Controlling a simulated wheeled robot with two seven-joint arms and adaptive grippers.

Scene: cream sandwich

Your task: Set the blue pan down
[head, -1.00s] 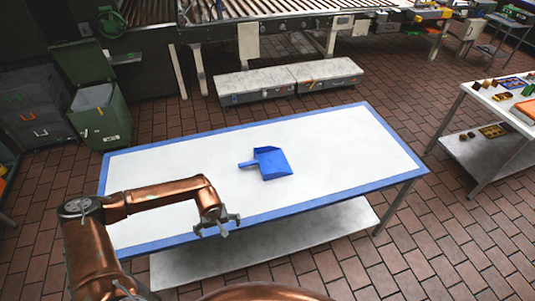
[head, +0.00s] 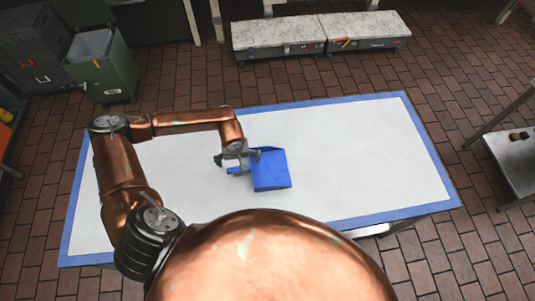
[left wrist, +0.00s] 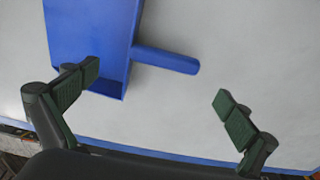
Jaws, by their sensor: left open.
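The blue pan (head: 271,172), a dustpan with a short handle, lies on the white table (head: 350,150) with a blue border. Its handle (head: 236,170) points left in the head view. My left gripper (head: 238,161) is over the handle end of the pan. The jaws are apart and hold nothing; the handle looks clear of both fingers. My right gripper is not in view.
The table top around the pan is clear. Grey low boxes (head: 320,35) stand on the floor beyond the table. A green bin (head: 102,70) is at the back left, and a metal shelf (head: 515,155) is at the right.

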